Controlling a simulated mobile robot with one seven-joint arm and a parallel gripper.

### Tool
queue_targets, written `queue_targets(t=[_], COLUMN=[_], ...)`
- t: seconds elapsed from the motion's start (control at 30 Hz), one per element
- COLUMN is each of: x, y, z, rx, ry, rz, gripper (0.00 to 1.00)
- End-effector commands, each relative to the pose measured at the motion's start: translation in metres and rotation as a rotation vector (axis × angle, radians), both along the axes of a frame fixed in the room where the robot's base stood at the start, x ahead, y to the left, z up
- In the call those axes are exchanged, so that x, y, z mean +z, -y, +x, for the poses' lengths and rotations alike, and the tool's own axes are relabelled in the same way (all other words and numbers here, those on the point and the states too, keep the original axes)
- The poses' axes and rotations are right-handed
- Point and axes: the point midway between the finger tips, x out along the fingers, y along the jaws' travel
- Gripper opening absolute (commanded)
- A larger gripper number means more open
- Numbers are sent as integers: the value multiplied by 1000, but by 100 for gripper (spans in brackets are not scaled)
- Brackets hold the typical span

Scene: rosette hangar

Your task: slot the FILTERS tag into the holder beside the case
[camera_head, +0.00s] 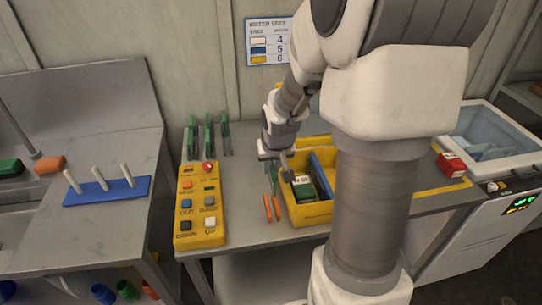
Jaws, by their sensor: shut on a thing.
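My gripper (275,160) is low over the back left corner of an open yellow case (308,216). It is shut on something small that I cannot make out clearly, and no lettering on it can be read. The case stands on the grey bench and holds a green box with a white label (303,187) and a blue panel (323,172). Green and orange slim tools (272,205) stand or lie just left of the case, below my gripper. I cannot pick out the FILTERS tag or its holder for sure. My arm hides the case's right side.
A yellow button panel (200,207) lies left on the bench (240,205), with green-topped racks (209,133) behind it. A red box (452,164) and a glass-lidded bin (490,138) are at right. A blue peg board (107,190) is on the left table.

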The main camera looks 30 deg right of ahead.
Motion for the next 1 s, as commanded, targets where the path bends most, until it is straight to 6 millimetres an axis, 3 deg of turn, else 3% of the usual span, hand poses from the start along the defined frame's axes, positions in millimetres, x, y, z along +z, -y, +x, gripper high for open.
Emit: queue_targets(t=[0.27,0.8,1.0], x=[-16,-69,-76], y=[0,0,0], z=[0,0,0], rx=[0,0,0], ry=[-1,-1,-1], rz=[0,0,0], gripper=[0,0,0])
